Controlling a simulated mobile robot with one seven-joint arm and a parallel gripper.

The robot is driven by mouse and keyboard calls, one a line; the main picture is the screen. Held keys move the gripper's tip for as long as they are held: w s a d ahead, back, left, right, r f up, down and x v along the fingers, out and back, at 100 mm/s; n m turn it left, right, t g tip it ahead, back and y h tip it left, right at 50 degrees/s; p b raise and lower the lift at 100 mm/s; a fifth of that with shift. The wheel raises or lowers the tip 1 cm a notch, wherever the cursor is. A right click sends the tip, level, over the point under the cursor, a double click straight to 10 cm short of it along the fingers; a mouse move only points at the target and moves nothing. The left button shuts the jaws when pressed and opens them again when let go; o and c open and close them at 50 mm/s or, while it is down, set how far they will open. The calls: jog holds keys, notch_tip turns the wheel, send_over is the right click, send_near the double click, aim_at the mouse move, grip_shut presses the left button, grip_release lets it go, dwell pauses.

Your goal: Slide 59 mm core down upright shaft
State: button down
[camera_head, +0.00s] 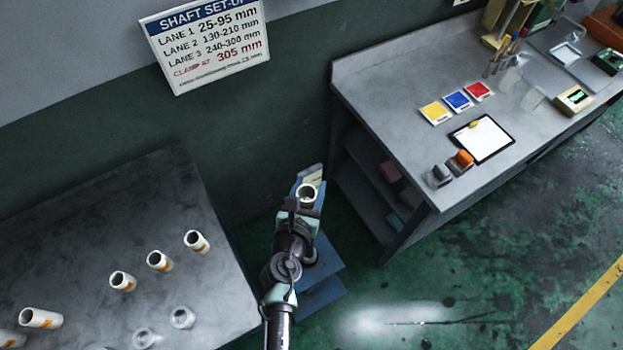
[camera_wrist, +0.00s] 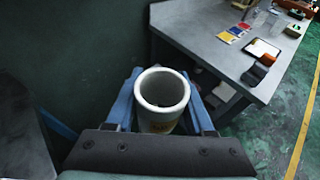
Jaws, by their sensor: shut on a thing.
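A white hollow core (camera_wrist: 160,121) stands upright in the middle of the wrist view, its open top facing the camera. It also shows in the head view (camera_head: 307,201) at the end of my arm. My gripper (camera_wrist: 163,108) is shut on the core, with a blue finger on each side of it. In the head view my gripper (camera_head: 306,196) is over the floor gap between the two tables. The inside of the core is dark. I cannot make out the upright shaft in either view, and the core's lower end is hidden.
Several white cores with orange bands, one of them here (camera_head: 197,241), stand or lie on the left grey table (camera_head: 100,230). A blue stand (camera_head: 322,262) is below my arm. The right workbench (camera_head: 390,85) holds coloured cards and a clipboard (camera_head: 483,138). A sign (camera_head: 205,42) hangs on the wall.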

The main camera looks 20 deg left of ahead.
jog(key=shift+w+f+b, duration=0.15)
jog(key=shift+f+b, duration=0.3)
jog(key=shift+f, duration=0.15)
jog(key=shift+w+f+b, duration=0.15)
jog(key=shift+f+b, duration=0.25)
jog(key=shift+f, duration=0.2)
jog(key=shift+s+f+b, duration=0.2)
jog(key=shift+f+b, duration=0.5)
jog(key=shift+b, duration=0.2)
jog(key=shift+w+f+b, duration=0.1)
jog(key=shift+f+b, duration=2.4)
jog(key=shift+f, duration=0.25)
jog(key=shift+f, duration=0.1)
notch_tip(320, 180, down, 30)
jog(key=b, duration=2.8)
jog(key=shift+c, duration=1)
grip_release()
